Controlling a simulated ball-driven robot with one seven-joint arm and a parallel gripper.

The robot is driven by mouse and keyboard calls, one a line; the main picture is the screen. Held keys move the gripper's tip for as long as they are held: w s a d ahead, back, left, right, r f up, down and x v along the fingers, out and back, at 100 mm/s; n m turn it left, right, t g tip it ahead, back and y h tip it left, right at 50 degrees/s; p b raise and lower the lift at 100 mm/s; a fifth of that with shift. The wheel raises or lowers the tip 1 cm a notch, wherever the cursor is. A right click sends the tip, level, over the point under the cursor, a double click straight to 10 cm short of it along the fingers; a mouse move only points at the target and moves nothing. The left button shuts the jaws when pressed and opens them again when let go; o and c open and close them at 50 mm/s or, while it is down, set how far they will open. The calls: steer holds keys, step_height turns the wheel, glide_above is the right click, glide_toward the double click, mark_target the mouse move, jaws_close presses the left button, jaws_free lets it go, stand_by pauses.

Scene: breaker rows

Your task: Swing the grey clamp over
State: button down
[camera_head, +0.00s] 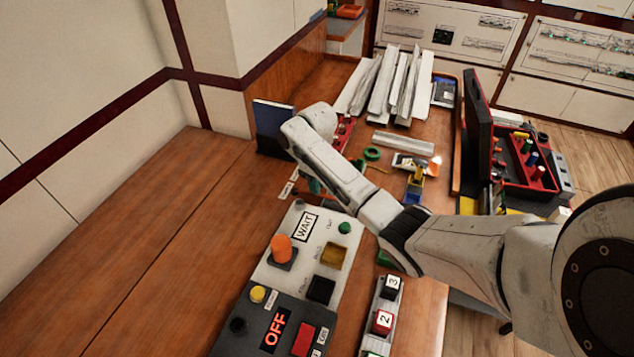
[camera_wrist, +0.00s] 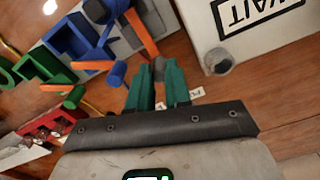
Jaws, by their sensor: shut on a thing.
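The fingers hide most of this piece. An orange bar (camera_wrist: 141,36) runs just above it, beside a dark blue part. To the left are a blue clamp-like frame (camera_wrist: 70,42) and a green one (camera_wrist: 30,72), each with an orange bar. In the head view my arm covers most of this spot.
The WAIT panel (camera_head: 300,256) lies close to my gripper, with an orange knob (camera_head: 282,248) and an OFF box (camera_head: 272,326) below. A dark blue upright board (camera_head: 272,122) stands behind. Pale strips (camera_head: 385,85) lie at the back. The wooden bench at left is clear.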

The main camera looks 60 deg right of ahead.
steer(key=shift+a+r, duration=0.1)
stand_by(0.3)
steer(key=shift+s+a+r+n+p, duration=0.1)
steer(key=shift+a+n+p, duration=0.2)
steer(key=shift+n+p, duration=0.8)
steer(key=n+p, duration=0.2)
steer(key=a+n, duration=0.1)
steer(key=shift+s+n+p, duration=0.25)
steer(key=shift+n+p, duration=0.05)
steer(key=shift+p, duration=0.1)
steer(key=n+p, duration=0.1)
steer(key=n, duration=0.1)
steer(key=s+a+n+p, duration=0.1)
steer(key=n, duration=0.1)
steer(key=shift+p, duration=0.35)
steer(key=shift+s+a+n+p, duration=0.15)
steer(key=shift+s+n+p, duration=0.15)
steer(key=shift+n+p, duration=0.55)
steer(key=shift+n, duration=0.35)
steer(key=c, duration=1.1)
jaws_free()
steer(key=shift+o, duration=0.2)
